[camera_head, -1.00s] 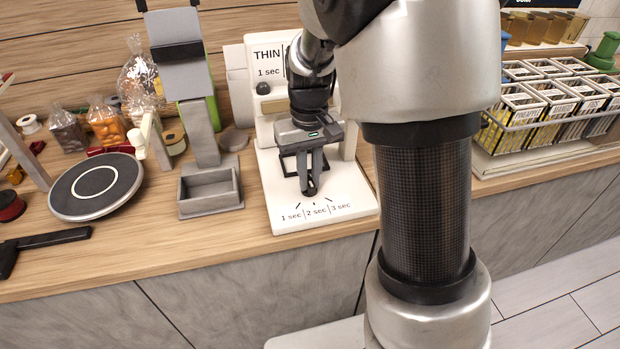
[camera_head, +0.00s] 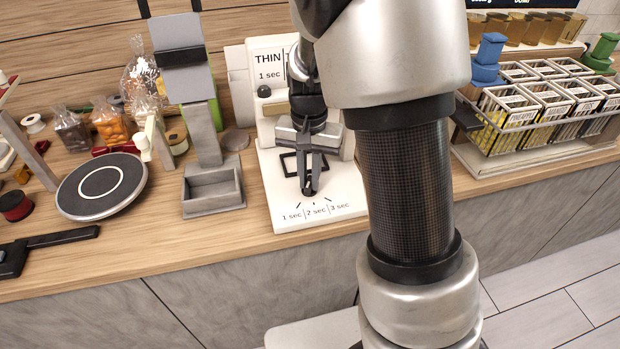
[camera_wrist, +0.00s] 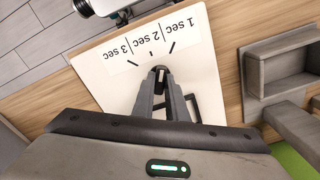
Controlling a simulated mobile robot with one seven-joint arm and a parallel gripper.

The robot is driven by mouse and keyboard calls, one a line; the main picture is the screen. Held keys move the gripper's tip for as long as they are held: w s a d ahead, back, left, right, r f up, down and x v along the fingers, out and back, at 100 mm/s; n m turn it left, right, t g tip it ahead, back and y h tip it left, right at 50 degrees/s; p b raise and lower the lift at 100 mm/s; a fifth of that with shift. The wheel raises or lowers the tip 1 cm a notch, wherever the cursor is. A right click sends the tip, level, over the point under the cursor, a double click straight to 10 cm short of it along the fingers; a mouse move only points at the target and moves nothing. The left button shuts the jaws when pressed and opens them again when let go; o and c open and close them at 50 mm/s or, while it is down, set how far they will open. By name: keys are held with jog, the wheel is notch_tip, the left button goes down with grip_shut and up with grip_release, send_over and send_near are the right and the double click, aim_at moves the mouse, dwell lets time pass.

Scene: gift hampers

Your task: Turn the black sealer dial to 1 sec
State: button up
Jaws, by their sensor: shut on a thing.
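The white sealer (camera_head: 275,212) stands on the wooden counter, with "1 sec", "2 sec" and "3 sec" printed on its front base below three tick marks. The black dial (camera_head: 307,191) sits just behind these marks. My gripper (camera_head: 310,186) points down at the dial with its fingers closed around it. In the wrist view, my gripper (camera_wrist: 160,76) has its fingertips on the small dark dial (camera_wrist: 160,70), and the labels (camera_wrist: 160,35) appear upside down. The fingers hide most of the dial, so I cannot tell which mark it points to.
A black rectangular frame (camera_head: 287,165) lies on the sealer base around the fingers. A grey open box stand (camera_head: 212,205) and a round turntable (camera_head: 100,187) are to the left. A wire rack of cartons (camera_head: 545,115) stands to the right.

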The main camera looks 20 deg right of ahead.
jog(key=shift+m, duration=0.6)
jog(key=shift+r+m+p, duration=0.25)
jog(key=shift+m+p, duration=0.6)
jog(key=shift+m, duration=0.05)
jog(key=shift+f+m, duration=0.25)
jog(key=shift+m, duration=0.35)
jog(key=o, duration=0.8)
jog(key=shift+o, duration=0.2)
jog(key=shift+r, duration=0.1)
